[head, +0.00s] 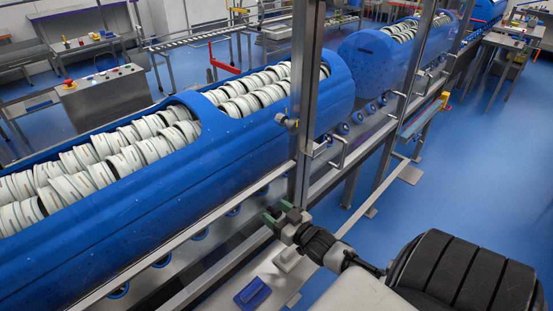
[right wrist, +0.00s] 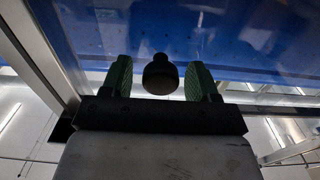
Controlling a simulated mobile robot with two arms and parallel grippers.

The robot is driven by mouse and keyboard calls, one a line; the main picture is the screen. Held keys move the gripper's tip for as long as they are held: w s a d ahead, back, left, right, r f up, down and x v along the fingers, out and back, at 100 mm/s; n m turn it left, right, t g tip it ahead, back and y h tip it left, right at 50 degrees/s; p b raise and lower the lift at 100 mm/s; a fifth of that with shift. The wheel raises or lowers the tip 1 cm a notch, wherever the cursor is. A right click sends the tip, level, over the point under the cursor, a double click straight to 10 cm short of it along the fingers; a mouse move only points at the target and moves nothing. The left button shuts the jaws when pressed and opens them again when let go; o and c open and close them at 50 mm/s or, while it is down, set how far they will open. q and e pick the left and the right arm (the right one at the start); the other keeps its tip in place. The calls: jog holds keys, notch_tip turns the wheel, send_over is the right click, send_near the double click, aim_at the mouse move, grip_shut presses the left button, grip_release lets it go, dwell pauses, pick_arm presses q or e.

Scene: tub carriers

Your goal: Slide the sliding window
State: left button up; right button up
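The sliding window is a clear pane in a metal frame; an upright metal post (head: 304,100) and a lower rail show in the head view, in front of the blue tub carrier. In the right wrist view the clear pane (right wrist: 235,45) has blue behind it. A dark round knob (right wrist: 160,76) stands out there, between the fingers. My right gripper (head: 283,216) is at the lower part of the post. Its green fingers (right wrist: 158,80) are open, one on each side of the knob, with small gaps. Whether the knob is in reach depth cannot be told. My left gripper is not in view.
The long blue carrier (head: 240,145) holds many white rings. Metal handles (head: 341,150) sit on the frame to the right. A small blue object (head: 252,293) lies on the pale ledge below my right gripper. Blue floor is clear at the right.

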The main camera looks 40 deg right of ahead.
jog(key=shift+s+f, duration=0.15)
jog(key=shift+s, duration=0.4)
jog(key=s+b, duration=0.1)
jog(key=s, duration=0.8)
jog(key=shift+s+d, duration=0.2)
jog(key=shift+s, duration=0.15)
